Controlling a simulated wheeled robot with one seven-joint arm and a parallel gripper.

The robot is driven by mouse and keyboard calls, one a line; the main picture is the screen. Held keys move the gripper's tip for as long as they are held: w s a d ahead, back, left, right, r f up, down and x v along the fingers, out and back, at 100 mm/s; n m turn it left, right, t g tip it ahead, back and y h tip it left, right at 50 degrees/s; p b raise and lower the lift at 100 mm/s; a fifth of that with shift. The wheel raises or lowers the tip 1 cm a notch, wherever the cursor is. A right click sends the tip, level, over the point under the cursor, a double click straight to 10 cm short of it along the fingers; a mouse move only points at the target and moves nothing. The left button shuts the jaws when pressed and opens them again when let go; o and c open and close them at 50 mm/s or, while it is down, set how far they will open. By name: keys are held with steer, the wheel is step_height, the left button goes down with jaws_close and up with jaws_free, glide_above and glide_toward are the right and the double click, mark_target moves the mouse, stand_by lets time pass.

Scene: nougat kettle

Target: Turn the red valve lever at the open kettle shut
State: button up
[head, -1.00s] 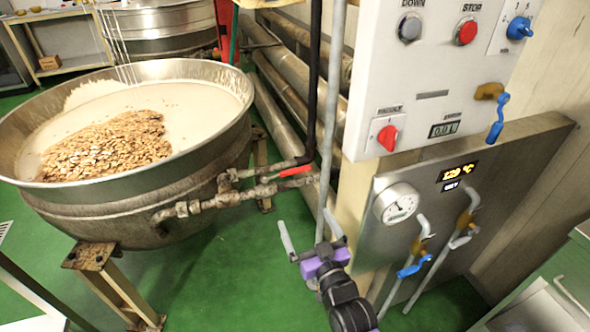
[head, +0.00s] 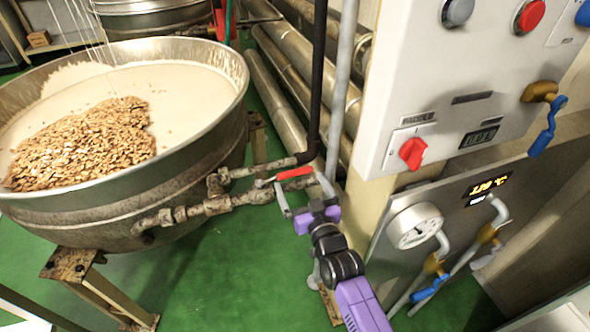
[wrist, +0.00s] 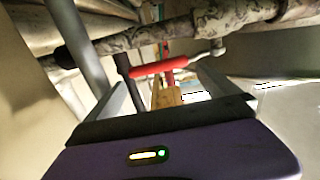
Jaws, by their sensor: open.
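The red valve lever (head: 295,173) sits on the pipework beside the open kettle (head: 190,160), which holds a pale mass with a heap of nuts. The lever lies roughly along the pipe in the head view. My gripper (head: 303,193) is open, just below and in front of the lever, with its fingers pointing up toward it. In the wrist view the red lever (wrist: 160,67) shows ahead, between and beyond the fingers of my gripper (wrist: 163,88). Whether a fingertip touches the lever cannot be told.
A control panel (head: 440,100) with a red knob stands to the right. Below it is a steel plate with a gauge (head: 415,226) and blue-handled valves (head: 430,290). A dark vertical pipe (head: 319,80) and a grey pipe (head: 340,90) rise behind the lever.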

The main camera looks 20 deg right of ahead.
mark_target(295, 173)
steer(key=shift+w+b, duration=0.65)
steer(key=shift+w, duration=2.45)
steer(key=c, duration=1.8)
